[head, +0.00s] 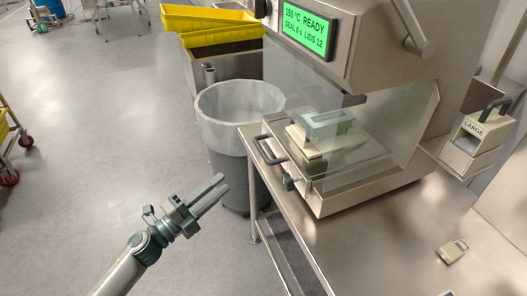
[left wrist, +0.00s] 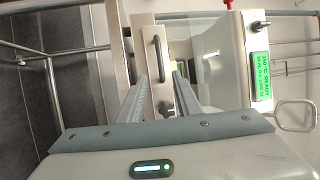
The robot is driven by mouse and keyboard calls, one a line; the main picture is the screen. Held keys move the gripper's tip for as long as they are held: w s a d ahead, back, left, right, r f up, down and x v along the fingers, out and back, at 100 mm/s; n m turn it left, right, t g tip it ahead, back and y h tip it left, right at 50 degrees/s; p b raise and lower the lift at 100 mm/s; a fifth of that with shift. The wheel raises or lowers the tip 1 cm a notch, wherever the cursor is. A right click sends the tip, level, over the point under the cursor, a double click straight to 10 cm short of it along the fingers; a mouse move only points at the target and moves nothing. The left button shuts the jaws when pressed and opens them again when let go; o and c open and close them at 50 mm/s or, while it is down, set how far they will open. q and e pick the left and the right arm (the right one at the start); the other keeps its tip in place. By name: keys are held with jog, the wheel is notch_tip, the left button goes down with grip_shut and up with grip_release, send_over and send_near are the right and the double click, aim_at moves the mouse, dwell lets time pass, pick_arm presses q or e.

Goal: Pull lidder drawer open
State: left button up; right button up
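The lidder (head: 350,50) is a steel machine with a green screen reading "150 °C READY". Its drawer (head: 310,192) is low at the front, with a dark bar handle (head: 268,151) on its front face. A pale block with a greenish top (head: 326,122) shows behind the clear guard. My left gripper (head: 225,184) is open and empty, left of the handle and apart from it. In the left wrist view the handle (left wrist: 160,52) shows beyond and between the two fingertips. The right gripper is not in view.
A lined grey bin (head: 235,100) stands between my left gripper and yellow crates (head: 210,25) at the back. The steel bench (head: 375,240) has a padlock-like item (head: 452,251) on it. A box labelled LARGE (head: 472,140) is at right.

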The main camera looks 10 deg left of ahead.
aim_at(261, 149)
pick_arm(q)
jog(key=shift+w, duration=0.1)
